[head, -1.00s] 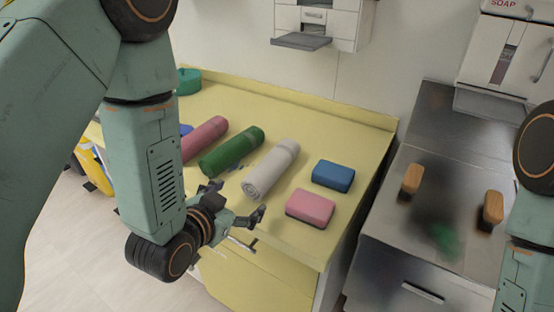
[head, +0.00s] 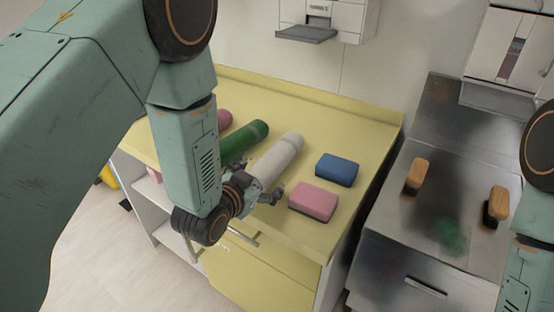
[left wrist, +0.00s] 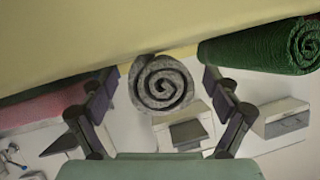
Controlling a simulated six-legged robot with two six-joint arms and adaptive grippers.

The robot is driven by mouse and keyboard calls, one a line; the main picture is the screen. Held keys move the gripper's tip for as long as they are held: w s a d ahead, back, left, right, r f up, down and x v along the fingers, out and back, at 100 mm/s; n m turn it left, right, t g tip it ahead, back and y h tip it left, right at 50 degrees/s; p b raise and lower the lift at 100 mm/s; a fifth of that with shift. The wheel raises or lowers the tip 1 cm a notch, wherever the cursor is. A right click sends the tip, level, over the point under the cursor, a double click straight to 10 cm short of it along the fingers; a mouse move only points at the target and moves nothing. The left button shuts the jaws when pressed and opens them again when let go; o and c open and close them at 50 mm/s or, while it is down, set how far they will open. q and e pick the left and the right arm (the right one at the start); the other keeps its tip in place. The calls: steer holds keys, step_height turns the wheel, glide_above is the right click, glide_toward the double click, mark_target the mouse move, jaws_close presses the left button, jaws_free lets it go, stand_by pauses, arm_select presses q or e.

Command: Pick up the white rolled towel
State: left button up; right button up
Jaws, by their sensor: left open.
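The white rolled towel (head: 277,158) lies on the yellow counter, between a green rolled towel and two sponges. Its spiral end (left wrist: 161,85) faces the left wrist camera, where the picture appears upside down. My left gripper (head: 258,188) is at the near end of the white towel, its fingers open. In the left wrist view the open fingers (left wrist: 160,100) stand on either side of the towel's end, with gaps showing. The gripper and forearm hide the towel's near end in the head view. My right gripper is out of view; only part of my right arm shows.
A green rolled towel (head: 243,141) lies close on the left, with a pink roll (head: 224,119) beyond it. A blue sponge (head: 337,169) and a pink sponge (head: 313,201) lie on the right. A metal worktop with two brushes (head: 417,174) stands further right.

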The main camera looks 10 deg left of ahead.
arm_select(q)
steer(key=shift+s+a, duration=0.1)
steer(key=shift+a, duration=0.15)
steer(key=c, duration=0.3)
steer(key=shift+d, duration=0.2)
steer(key=c, duration=0.6)
steer(key=shift+a, duration=0.15)
steer(key=c, duration=0.4)
steer(key=shift+r, duration=0.1)
